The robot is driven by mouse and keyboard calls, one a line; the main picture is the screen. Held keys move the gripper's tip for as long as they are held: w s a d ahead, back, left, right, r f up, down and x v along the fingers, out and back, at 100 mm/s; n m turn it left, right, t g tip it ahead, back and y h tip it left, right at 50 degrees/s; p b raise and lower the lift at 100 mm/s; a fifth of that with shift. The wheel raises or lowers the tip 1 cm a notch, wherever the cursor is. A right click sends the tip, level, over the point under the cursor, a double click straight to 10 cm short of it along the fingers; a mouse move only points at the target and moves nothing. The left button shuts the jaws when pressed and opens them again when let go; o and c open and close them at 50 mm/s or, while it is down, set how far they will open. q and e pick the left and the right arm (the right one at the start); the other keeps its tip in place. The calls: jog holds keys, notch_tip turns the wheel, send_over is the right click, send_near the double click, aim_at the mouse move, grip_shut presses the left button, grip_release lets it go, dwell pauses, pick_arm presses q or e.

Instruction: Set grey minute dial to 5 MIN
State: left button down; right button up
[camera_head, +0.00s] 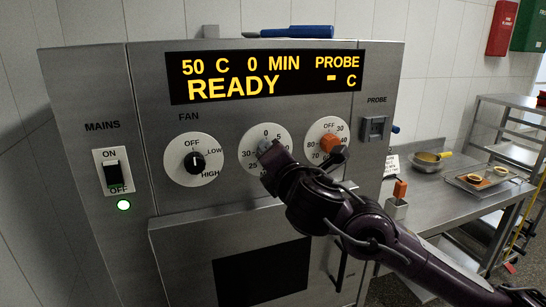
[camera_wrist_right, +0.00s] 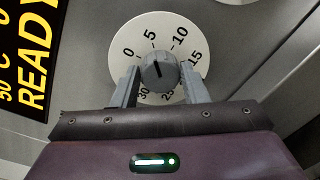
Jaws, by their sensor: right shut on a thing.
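The grey minute dial (camera_wrist_right: 160,70) is a round knob on a white disc marked 0, 5, 10, 15, 25 and 30. In the right wrist view my right gripper (camera_wrist_right: 162,78) has one finger on each side of the knob and is shut on it. The dark line on the knob points up and left, towards the 0 and 5 side; its exact mark is hard to tell. In the head view my right gripper (camera_head: 269,152) covers most of the knob. The display (camera_head: 265,76) reads 50 C, 0 MIN and READY. My left gripper is not in view.
Left of the minute dial is the black fan knob (camera_head: 194,162), and right of it the orange knob (camera_head: 330,143). The mains switch (camera_head: 114,173) is at far left, with a green lamp lit below. A side table with a pan (camera_head: 428,160) stands at right.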

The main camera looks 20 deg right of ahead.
dwell(0.5)
jog(key=o, duration=1)
jog(key=s, duration=0.7)
jog(key=shift+s+r+p, duration=0.1)
jog(key=shift+s+p, duration=0.2)
jog(key=shift+s, duration=0.1)
